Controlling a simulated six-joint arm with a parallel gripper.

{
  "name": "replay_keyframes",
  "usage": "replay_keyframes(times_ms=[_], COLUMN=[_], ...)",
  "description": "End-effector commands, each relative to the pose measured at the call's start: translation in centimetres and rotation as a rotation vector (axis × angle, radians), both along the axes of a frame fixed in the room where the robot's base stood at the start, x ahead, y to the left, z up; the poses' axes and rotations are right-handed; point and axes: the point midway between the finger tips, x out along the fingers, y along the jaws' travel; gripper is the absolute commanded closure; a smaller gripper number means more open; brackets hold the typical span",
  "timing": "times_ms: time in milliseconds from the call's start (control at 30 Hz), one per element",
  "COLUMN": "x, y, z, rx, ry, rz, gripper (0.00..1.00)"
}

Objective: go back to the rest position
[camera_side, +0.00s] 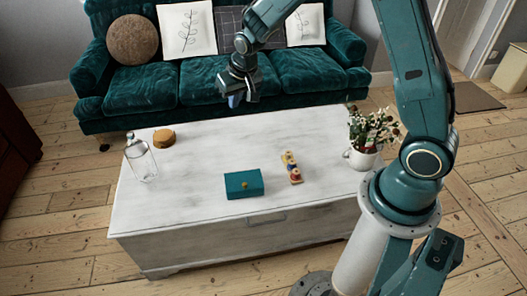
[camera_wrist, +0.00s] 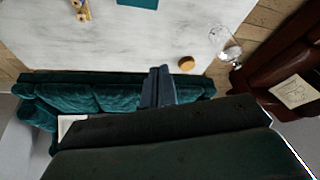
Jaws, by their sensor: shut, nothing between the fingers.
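My gripper (camera_side: 238,99) hangs in the air in the side view, above the back edge of the white table and in front of the sofa. Its fingers point down. In the wrist view the fingers of my gripper (camera_wrist: 162,70) are together with nothing between them. The white table (camera_side: 220,155) stands below, and its top also shows in the wrist view (camera_wrist: 160,38). My gripper is well above the tabletop and touches nothing.
On the table are a teal box (camera_side: 243,184), a wooden toy with colored pieces (camera_side: 291,167), a round tan object (camera_side: 164,138), a clear bottle (camera_side: 140,158) and a flower pot (camera_side: 362,158). A teal sofa (camera_side: 190,85) stands behind. Much of the tabletop is clear.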

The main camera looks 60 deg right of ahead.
Motion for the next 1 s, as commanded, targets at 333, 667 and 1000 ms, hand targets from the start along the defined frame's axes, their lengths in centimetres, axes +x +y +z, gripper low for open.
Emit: replay_keyframes(times_ms=[333, 667, 1000], x=[-5.0, -10.9, -17.8], y=[1.3, 2.5, 3.6], z=[7.9, 13.4, 17.0], rx=[-0.002, -0.009, -0.019], ry=[-0.027, -0.048, -0.069], rz=[0.073, 0.147, 0.227], gripper=[1.0, 1.0, 1.0])
